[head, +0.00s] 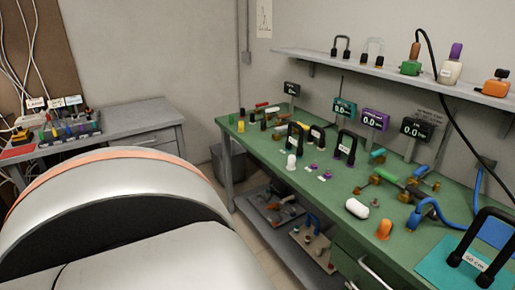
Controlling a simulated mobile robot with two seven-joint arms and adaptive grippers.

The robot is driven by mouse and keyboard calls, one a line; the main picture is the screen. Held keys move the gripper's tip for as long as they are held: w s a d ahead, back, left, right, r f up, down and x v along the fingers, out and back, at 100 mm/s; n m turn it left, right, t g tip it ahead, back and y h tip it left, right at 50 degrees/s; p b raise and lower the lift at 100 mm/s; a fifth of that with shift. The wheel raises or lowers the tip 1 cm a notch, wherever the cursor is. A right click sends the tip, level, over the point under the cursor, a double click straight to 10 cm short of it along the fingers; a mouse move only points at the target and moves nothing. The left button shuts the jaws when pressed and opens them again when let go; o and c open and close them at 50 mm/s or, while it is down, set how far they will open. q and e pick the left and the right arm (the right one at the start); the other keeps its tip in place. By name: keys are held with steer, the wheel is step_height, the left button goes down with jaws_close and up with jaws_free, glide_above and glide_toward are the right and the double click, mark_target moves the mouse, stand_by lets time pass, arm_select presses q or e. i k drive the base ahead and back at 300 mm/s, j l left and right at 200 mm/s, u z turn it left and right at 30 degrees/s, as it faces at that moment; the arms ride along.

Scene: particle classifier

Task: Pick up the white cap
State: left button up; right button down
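A small upright white piece with a rounded top (291,161) stands near the front edge of the green workbench (333,187). A larger white rounded capsule-like piece (357,208) lies on its side further right, also near the front edge. I cannot tell which of the two is the white cap. Neither of my grippers is in the head view, so their distance to these pieces does not show.
An orange cap-like piece (384,229) stands right of the white capsule. Black handles (346,146), displays (417,129) and coloured cylinders crowd the bench. A shelf (400,76) hangs above it. A grey bin (230,163) stands left of the bench.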

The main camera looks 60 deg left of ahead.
mark_target(291, 158)
steer(key=j+u, duration=0.2)
steer(key=u, duration=1.3)
steer(key=j+z, duration=0.1)
steer(key=z, duration=0.3)
steer(key=j+z, duration=0.1)
steer(key=z, duration=0.3)
steer(key=j+z, duration=0.1)
steer(key=z, duration=0.35)
steer(key=j+z, duration=0.7)
steer(key=j, duration=0.25)
steer(key=k+j+z, duration=0.2)
steer(key=j, duration=0.3)
steer(key=j+z, duration=0.2)
steer(key=j, duration=0.25)
steer(key=k+j, duration=0.1)
steer(key=j, duration=0.2)
steer(key=k+j+z, duration=0.1)
steer(key=j, duration=0.25)
steer(key=k+j, duration=0.1)
steer(key=j, duration=0.2)
steer(key=z, duration=0.05)
